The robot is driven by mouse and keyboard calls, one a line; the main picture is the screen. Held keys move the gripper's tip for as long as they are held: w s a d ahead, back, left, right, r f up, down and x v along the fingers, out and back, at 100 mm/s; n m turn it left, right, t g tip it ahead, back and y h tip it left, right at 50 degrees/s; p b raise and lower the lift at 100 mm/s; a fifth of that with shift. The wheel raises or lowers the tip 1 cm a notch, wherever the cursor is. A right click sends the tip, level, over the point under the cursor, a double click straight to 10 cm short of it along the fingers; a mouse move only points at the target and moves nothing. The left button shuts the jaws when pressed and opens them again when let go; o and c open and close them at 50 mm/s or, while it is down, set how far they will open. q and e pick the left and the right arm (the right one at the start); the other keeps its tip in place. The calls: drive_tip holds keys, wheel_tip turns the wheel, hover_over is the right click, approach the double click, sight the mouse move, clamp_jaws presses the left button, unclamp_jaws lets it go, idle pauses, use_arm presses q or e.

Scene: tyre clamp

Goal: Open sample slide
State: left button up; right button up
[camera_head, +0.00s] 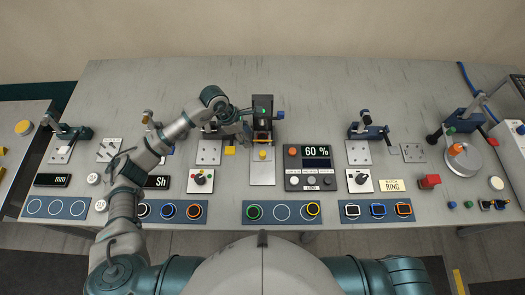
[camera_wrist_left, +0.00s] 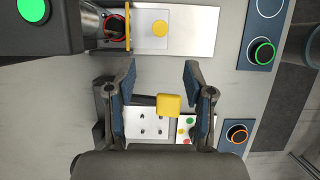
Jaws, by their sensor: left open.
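The silver slide plate (camera_head: 262,172) with a yellow knob (camera_head: 263,155) extends in front of a black tower (camera_head: 262,118). In the left wrist view, the plate (camera_wrist_left: 200,30) and its round yellow knob (camera_wrist_left: 160,28) lie beyond my fingertips. My left gripper (camera_head: 243,127) is beside the tower, on its left. In the left wrist view, my left gripper (camera_wrist_left: 160,75) is open, with nothing clamped between its fingers. A yellow block on a dark bar (camera_wrist_left: 168,105) shows between the fingers, seemingly below them; it also shows in the head view (camera_head: 230,150). My right gripper is not in view.
A control box reading 60 % (camera_head: 308,168) stands right of the plate. A ring tray (camera_head: 268,213) lies in front. Blue-handled clamps (camera_head: 368,130) stand at the right. My left forearm passes over the table's left half.

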sight(262, 153)
use_arm(q)
drive_tip(key=p+x, duration=0.2)
drive_tip(key=x, duration=1.2)
drive_tip(key=shift+w+d+f, duration=0.1)
drive_tip(key=shift+d+f, duration=0.15)
drive_tip(key=shift+r, duration=0.1)
clamp_jaws()
